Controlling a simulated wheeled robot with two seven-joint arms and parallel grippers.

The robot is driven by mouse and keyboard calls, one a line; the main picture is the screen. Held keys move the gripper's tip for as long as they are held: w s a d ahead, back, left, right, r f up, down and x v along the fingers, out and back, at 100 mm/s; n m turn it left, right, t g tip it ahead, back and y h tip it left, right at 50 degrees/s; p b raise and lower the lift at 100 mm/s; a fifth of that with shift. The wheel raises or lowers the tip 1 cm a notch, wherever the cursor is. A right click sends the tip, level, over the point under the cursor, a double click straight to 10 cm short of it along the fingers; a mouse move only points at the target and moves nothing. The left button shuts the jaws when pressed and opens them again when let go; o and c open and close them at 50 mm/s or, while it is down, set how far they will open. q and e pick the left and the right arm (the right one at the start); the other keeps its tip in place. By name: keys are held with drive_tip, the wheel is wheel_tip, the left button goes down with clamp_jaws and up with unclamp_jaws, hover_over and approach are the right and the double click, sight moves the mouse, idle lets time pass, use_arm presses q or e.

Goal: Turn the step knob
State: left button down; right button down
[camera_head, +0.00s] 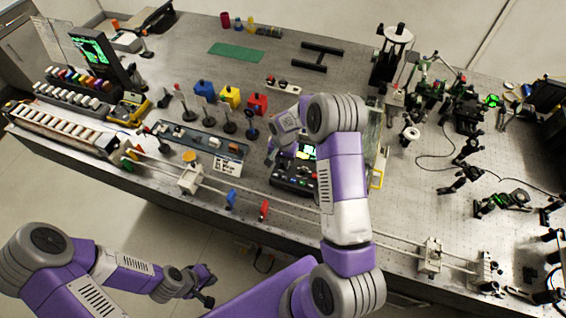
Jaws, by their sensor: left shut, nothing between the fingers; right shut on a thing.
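A dark control box (296,184) with a small lit green display and several small buttons sits on the bench near the middle. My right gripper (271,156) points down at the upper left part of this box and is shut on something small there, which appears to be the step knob. The knob itself is hidden by the fingers and too small to make out. Part of the box is covered by my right arm. My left gripper (208,287) is shut and empty, low in front of the bench and well away from the box.
A long rail with a white carrier (190,178), a blue plate (231,199) and a red plate (264,209) runs along the front edge. Lens mounts and blue, yellow and red blocks (257,103) stand behind the box. Optics crowd the right side. A green mat (236,51) lies at the back.

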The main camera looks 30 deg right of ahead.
sight(283, 164)
drive_tip(key=n+b, duration=0.2)
drive_tip(key=n, duration=0.2)
drive_tip(key=shift+n+b, duration=0.85)
drive_tip(key=shift+n, duration=0.75)
drive_tip(key=shift+r, duration=0.1)
drive_tip(key=c, duration=1)
unclamp_jaws()
wheel_tip(283, 164, up, 8)
drive_tip(key=shift+f, duration=0.2)
drive_tip(key=shift+f, duration=0.1)
